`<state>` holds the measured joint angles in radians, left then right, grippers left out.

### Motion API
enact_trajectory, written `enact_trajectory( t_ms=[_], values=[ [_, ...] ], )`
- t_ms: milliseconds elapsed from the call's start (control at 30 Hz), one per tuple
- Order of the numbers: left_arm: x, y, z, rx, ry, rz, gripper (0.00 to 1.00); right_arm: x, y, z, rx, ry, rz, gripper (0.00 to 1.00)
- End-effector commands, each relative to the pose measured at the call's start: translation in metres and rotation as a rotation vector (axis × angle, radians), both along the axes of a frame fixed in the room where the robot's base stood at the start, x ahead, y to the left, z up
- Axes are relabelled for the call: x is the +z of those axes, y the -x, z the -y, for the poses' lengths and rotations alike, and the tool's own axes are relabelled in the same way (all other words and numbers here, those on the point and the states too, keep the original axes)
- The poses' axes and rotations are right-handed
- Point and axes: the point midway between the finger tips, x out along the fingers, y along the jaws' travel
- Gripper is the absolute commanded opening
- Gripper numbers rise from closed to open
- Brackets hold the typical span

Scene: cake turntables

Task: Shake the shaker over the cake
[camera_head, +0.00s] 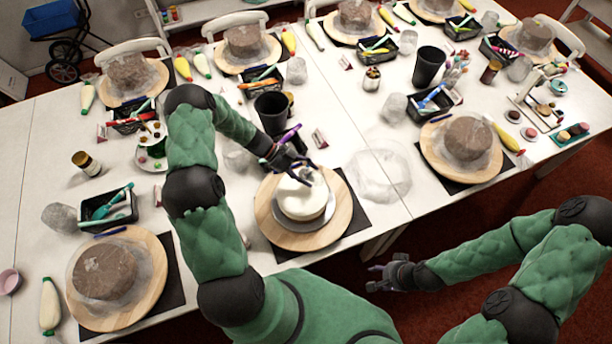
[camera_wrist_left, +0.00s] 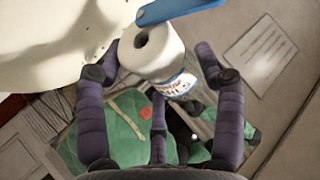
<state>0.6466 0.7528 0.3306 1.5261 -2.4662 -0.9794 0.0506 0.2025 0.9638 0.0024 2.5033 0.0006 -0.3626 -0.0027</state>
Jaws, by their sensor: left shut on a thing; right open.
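The white cake (camera_head: 302,199) sits on a grey plate on the round wooden turntable (camera_head: 269,226) at the centre of the head view. It also fills the upper left of the left wrist view (camera_wrist_left: 45,38). My left gripper (camera_head: 302,176) is over the cake. In the left wrist view its fingers are shut around the shaker (camera_wrist_left: 155,52), a small labelled bottle with a white, holed top, tilted beside the cake. A few dark specks show near the cake's edge. In the head view the shaker is hardly distinguishable. My right gripper (camera_head: 374,276) is open and empty, off the table's front edge.
Brown wrapped cakes stand on turntables at the front left (camera_head: 104,270) and right (camera_head: 468,137). A blue strip (camera_wrist_left: 180,10) crosses the top of the left wrist view.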

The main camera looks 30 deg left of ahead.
Motion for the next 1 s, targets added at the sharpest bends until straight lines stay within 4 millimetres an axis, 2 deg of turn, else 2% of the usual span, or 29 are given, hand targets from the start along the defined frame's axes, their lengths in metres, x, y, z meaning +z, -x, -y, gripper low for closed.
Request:
enact_trajectory(
  t_ms=[167,333,1000],
  values=[
    [0.006,0.002,0.007,-0.001,0.0,-0.001,0.29,0.005,0.0,0.0,0.0,0.0,0.0,0.46],
    [-0.002,0.0,0.0,0.001,0.0,0.001,0.29,-0.005,0.0,0.0,0.0,0.0,0.0,0.46],
    [0.003,-0.001,-0.003,0.0,0.083,-0.025,0.29,-0.014,0.0,0.0,0.0,0.0,0.0,0.46]
  ],
)
